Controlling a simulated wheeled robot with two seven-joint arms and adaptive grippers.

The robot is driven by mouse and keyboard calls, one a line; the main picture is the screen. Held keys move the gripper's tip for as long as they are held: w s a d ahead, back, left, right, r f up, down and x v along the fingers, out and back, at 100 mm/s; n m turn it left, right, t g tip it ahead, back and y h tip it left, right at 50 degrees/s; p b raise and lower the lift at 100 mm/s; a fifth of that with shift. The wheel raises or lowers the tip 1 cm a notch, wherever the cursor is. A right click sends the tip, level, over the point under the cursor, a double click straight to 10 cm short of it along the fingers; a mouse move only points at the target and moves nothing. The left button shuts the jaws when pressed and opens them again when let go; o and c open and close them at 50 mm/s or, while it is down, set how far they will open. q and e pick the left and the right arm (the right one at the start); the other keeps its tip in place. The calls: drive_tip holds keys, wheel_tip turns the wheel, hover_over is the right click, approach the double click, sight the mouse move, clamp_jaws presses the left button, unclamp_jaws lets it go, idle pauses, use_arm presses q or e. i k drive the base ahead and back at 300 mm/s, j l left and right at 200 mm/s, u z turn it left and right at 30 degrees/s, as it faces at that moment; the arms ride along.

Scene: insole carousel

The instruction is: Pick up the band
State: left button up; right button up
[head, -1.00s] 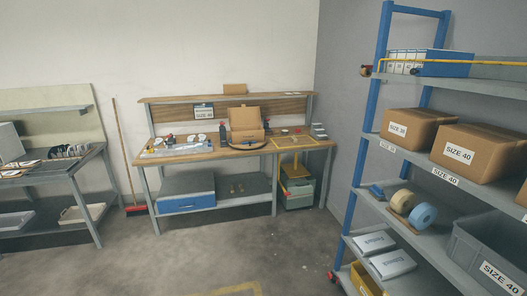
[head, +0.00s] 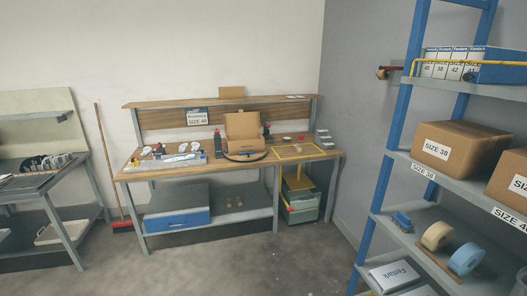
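A thin dark curved strip (head: 246,158) lies on the wooden workbench (head: 190,168), at the foot of an open cardboard box (head: 242,128). It may be the band, but it is too small to tell for sure. No other thing in view can be clearly made out as a band. Neither of my grippers shows in the head view.
A blue shelf rack stands close on the right, with a SIZE 38 box (head: 461,147), tape rolls (head: 437,236) and a packet (head: 394,275). Another bench (head: 50,180) stands at left, with a red broom (head: 122,226) beside it. The grey floor (head: 225,270) before the workbench is clear.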

sight(298, 149)
drive_tip(key=i, duration=2.4)
drive_tip(key=i+z, duration=0.1)
drive_tip(key=z, duration=0.15)
